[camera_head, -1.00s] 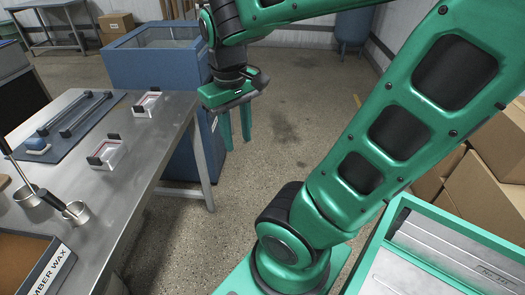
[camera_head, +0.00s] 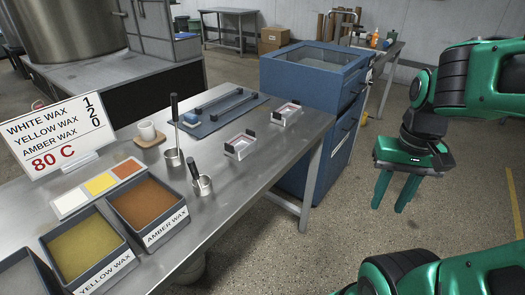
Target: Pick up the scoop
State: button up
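Two metal scoops with dark upright handles stand on the steel table (camera_head: 240,190). The farther scoop (camera_head: 173,157) has a long, nearly vertical handle. The nearer scoop (camera_head: 202,186) has a shorter handle that leans left. My gripper (camera_head: 388,207) hangs over open floor to the right of the table, well apart from both scoops. Its two green fingers point down with a gap between them, and nothing is between them.
Wax bins labelled yellow (camera_head: 88,248) and amber (camera_head: 146,205) stand at the table's near left. A sign (camera_head: 60,135) reads white 1, yellow 2, amber 0, 80 C. Two clear frames (camera_head: 240,148) (camera_head: 287,114) sit near the right edge. A blue cabinet (camera_head: 315,90) stands beyond.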

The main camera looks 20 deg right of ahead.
aim_at(197, 173)
jog(key=u, duration=2)
jog(key=k, duration=1.35)
jog(key=z, duration=0.9)
jog(key=i, duration=0.85)
